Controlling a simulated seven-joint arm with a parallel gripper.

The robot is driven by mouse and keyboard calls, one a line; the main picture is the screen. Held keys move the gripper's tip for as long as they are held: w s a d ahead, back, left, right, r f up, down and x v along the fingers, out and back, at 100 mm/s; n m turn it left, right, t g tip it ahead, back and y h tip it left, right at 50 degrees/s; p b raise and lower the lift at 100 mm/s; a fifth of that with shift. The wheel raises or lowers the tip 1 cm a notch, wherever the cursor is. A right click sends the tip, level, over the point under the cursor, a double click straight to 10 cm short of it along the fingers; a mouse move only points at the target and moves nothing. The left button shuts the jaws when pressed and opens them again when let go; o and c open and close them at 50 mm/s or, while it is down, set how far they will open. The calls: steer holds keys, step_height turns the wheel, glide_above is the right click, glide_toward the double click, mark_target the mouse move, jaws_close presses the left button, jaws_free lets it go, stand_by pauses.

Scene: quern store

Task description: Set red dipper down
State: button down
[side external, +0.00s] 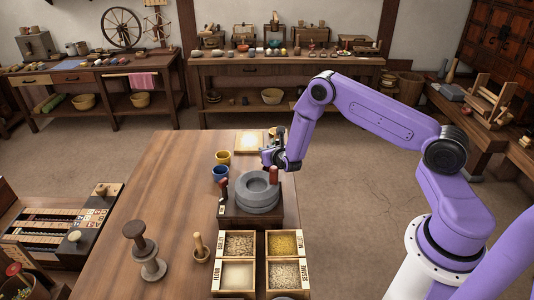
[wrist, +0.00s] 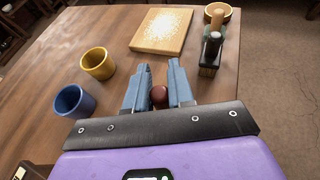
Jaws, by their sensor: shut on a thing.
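My gripper (side external: 273,160) is shut on the red dipper (side external: 275,174), which hangs below the jaws at the back right of the grey stone quern (side external: 259,192). In the wrist view the rounded red-brown end of the dipper (wrist: 158,95) shows between my two blue-grey fingers (wrist: 158,88). The rest of it is hidden there. I cannot tell whether its lower end touches the quern or its dark base (side external: 238,213). A second red-topped handle (side external: 222,184) stands at the quern's left side.
A yellow cup (wrist: 98,63) and blue cup (wrist: 74,101) stand left of my gripper. Grain boxes (side external: 262,262) sit in front of the quern. The table's left half is mostly clear.

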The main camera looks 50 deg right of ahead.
steer(key=shift+f, duration=0.35)
steer(key=shift+f, duration=0.2)
steer(key=c, duration=1)
jaws_free()
steer(key=shift+r, duration=0.1)
